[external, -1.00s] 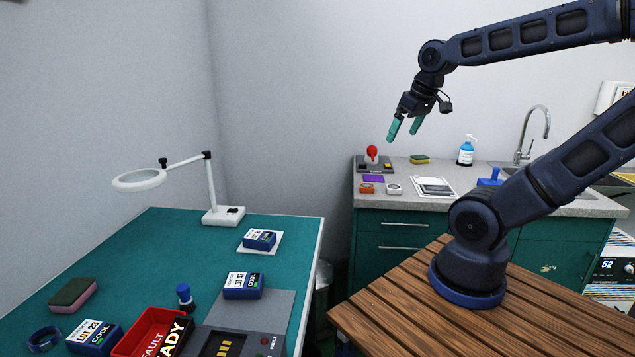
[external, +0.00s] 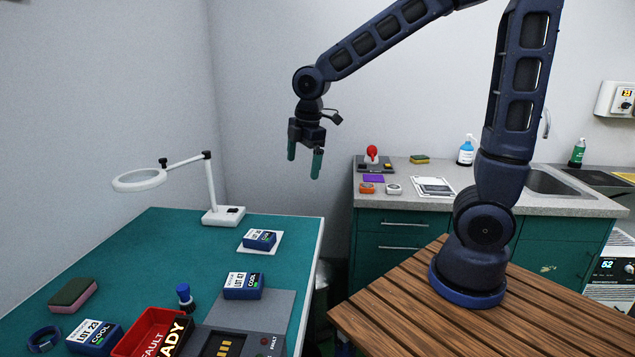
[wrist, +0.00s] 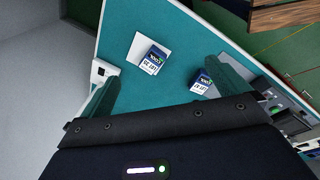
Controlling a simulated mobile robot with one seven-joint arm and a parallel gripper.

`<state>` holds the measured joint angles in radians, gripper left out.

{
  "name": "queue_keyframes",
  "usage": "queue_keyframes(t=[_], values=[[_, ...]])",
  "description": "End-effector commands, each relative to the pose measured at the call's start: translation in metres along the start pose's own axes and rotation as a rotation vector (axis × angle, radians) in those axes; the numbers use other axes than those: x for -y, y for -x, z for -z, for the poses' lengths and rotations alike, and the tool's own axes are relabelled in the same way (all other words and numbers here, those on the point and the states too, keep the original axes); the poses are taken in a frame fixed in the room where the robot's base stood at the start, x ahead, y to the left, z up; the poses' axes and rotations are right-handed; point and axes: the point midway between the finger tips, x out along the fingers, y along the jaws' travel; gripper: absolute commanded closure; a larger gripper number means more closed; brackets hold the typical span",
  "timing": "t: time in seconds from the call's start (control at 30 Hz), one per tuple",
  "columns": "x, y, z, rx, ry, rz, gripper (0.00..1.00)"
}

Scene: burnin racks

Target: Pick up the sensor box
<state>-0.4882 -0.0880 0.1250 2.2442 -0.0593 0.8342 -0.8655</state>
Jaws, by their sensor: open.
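Three blue-and-white labelled sensor boxes are on the teal table. One box (external: 259,240) sits on a white square pad (external: 276,246) near the right edge. A second box (external: 243,286), marked LOT 47, stands closer, at the grey station. A third box (external: 94,338), marked LOT 23, is at the front left. My gripper (external: 304,163) is open and empty, pointing down, high above and to the right of the padded box. The wrist view shows the padded box (wrist: 153,60) between the fingers and another box (wrist: 200,82) beside the right finger.
A magnifier lamp (external: 222,215) stands behind the padded box. A red tray (external: 148,334), a blue-capped bottle (external: 185,297), a sponge (external: 73,294) and the grey station (external: 277,310) crowd the front. The table's middle is clear.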

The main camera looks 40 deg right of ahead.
Motion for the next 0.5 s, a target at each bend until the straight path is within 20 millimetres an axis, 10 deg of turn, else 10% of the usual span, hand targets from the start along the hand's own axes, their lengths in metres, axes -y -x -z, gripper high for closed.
queue_keyframes(t=[0.5], values=[[0.058,-0.109,0.173,-0.012,0.750,0.129,0.00]])
